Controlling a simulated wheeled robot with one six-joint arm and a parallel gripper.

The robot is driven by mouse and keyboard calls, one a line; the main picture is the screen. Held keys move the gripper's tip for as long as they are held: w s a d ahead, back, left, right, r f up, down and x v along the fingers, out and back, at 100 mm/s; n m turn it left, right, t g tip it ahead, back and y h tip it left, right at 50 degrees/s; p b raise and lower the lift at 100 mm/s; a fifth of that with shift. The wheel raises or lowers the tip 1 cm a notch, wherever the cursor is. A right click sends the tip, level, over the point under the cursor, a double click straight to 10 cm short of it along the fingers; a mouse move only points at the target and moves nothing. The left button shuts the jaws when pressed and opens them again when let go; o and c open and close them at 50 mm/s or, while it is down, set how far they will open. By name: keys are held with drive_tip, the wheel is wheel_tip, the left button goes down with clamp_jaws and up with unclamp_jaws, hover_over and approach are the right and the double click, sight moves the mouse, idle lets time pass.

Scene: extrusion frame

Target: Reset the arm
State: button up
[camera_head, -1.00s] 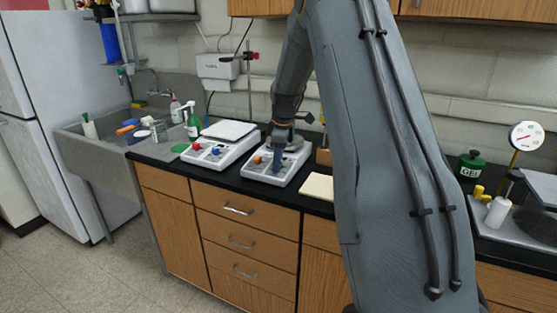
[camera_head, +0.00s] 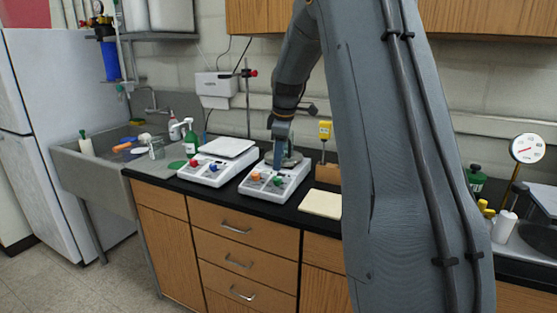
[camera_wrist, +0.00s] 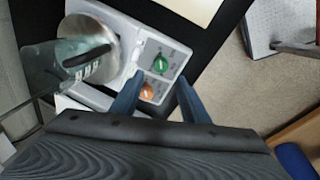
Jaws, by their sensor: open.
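My gripper (camera_wrist: 158,100) is open in the wrist view, its two blue fingers apart with nothing between them that I can see held. It points at the front panel of a white benchtop device (camera_wrist: 122,55), where a green knob (camera_wrist: 160,63) and an orange knob (camera_wrist: 148,91) show just beyond the fingertips. A clear glass vessel (camera_wrist: 55,68) is on the device's round metal plate (camera_wrist: 112,30). In the head view my gripper (camera_head: 279,158) is over this device (camera_head: 275,181) on the black counter. I cannot tell whether the fingers touch the panel.
A second white device (camera_head: 217,164) with red and blue knobs stands to the left. A cream pad (camera_head: 321,204) lies to the right. The sink (camera_head: 95,167) holds several items at the far left. A yellow-topped item (camera_head: 325,130) stands behind.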

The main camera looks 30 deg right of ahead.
drive_tip(key=shift+a, duration=0.1)
drive_tip(key=s+a+f+m, duration=0.3)
drive_tip(key=s+a, duration=0.3)
drive_tip(key=s, duration=0.4)
drive_tip(key=s+a+f+m+g, duration=0.1)
drive_tip(key=s+a+f+m, duration=0.3)
drive_tip(key=s+a, duration=0.3)
drive_tip(key=s+a+f+m, duration=0.4)
drive_tip(key=s+a+f, duration=0.1)
drive_tip(key=s, duration=0.9)
drive_tip(key=shift+a+b, duration=0.4)
drive_tip(key=shift+a, duration=0.45)
